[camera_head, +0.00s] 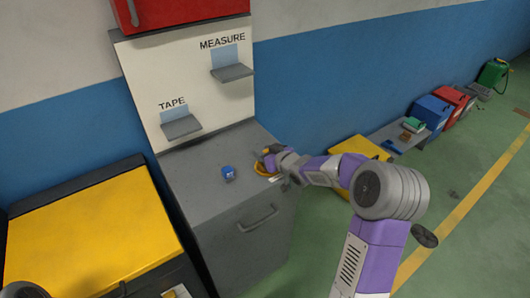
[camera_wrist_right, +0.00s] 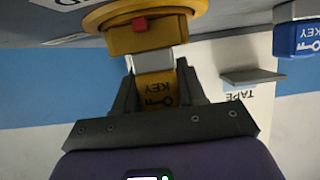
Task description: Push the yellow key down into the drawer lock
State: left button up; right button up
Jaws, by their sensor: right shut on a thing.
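The yellow key (camera_wrist_right: 155,88), marked KEY, is between the fingers of my right gripper in the right wrist view. My right gripper (camera_head: 272,158) is shut on it at the right side of the grey cabinet top in the head view. The yellow drawer lock (camera_wrist_right: 145,36) has a round base and a small red block on its face. It also shows in the head view (camera_head: 261,168), partly hidden by the gripper. The key's end meets the lock's housing; how deep it sits I cannot tell. My left gripper is not in view.
A blue block (camera_head: 228,173) marked KEY (camera_wrist_right: 298,38) stands beside on the grey cabinet top (camera_head: 200,195). The drawer handle (camera_head: 258,219) is on the cabinet's front. Two small shelves, TAPE (camera_head: 181,127) and MEASURE (camera_head: 232,73), are behind. A yellow-topped chest (camera_head: 90,235) is at left.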

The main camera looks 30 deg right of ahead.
jog(key=shift+f+b, duration=0.45)
jog(key=shift+f, duration=0.3)
dwell(0.3)
